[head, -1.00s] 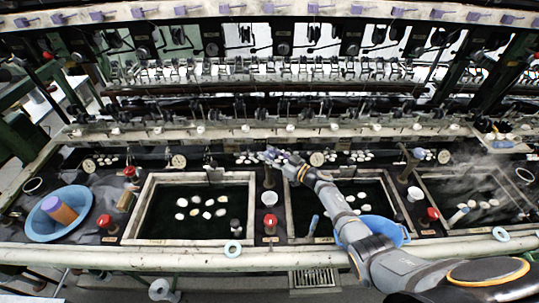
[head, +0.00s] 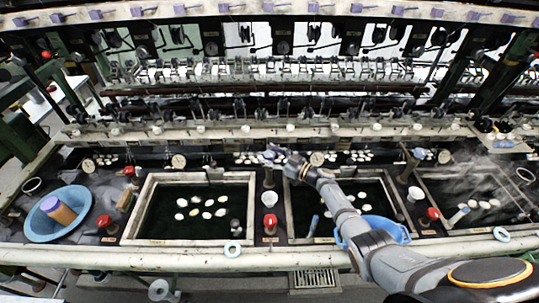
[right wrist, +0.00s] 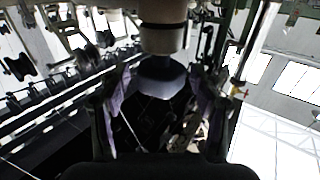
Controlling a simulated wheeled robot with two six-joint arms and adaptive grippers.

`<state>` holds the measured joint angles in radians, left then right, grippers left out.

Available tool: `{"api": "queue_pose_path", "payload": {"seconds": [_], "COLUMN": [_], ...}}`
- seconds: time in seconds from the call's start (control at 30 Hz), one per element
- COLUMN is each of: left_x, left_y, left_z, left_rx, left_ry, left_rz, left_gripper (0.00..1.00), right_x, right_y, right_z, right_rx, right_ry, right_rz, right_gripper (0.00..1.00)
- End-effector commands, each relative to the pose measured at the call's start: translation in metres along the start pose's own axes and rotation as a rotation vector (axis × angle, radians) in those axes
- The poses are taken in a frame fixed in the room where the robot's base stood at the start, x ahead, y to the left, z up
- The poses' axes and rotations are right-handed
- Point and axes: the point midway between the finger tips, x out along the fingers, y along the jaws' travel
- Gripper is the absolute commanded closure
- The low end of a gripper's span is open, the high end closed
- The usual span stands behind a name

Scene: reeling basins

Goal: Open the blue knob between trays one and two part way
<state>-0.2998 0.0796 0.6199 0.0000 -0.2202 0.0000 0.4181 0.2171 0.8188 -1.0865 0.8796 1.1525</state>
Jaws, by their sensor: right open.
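The blue knob (head: 268,154) tops a dark post between tray one (head: 138,205) and tray two (head: 290,215). My right gripper (head: 273,154) is at this knob, its arm reaching in from the lower right over tray two. In the right wrist view the blue-grey knob (right wrist: 162,78) sits between the two purple-padded fingers of my right gripper (right wrist: 160,105). The fingers are open, one on each side. Whether either pad touches the knob cannot be told. My left gripper is not in view.
A red knob (head: 270,221) and a white cup (head: 269,198) stand in front of the post. Another blue knob (head: 418,153) stands right of tray two. A blue basin (head: 72,232) is at the left. Reeling machinery runs behind the trays.

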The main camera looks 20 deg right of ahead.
Motion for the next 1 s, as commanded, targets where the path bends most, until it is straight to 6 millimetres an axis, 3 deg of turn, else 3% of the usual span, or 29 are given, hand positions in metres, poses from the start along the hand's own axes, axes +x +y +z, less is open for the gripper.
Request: {"api": "queue_pose_path", "payload": {"seconds": [0.17,0.27,0.5,0.7,1.0], "left_x": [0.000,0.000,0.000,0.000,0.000], "left_y": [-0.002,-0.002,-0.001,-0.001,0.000], "left_z": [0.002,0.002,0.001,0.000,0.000], "left_rx": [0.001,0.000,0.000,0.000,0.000], "left_ry": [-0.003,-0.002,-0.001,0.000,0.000], "left_rz": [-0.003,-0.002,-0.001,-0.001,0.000], "left_gripper": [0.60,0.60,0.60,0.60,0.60], "right_x": [-0.003,-0.016,-0.075,-0.110,-0.120], "right_y": [0.000,0.000,0.000,0.000,0.000], "right_z": [0.000,0.001,0.002,0.001,0.000], "right_rx": [0.000,-0.001,-0.002,-0.001,0.000], "right_ry": [0.000,-0.002,-0.005,-0.003,0.001], "right_rz": [0.000,0.001,-0.001,-0.001,0.000], "right_gripper": [0.35,0.35,0.35,0.35,0.35]}}
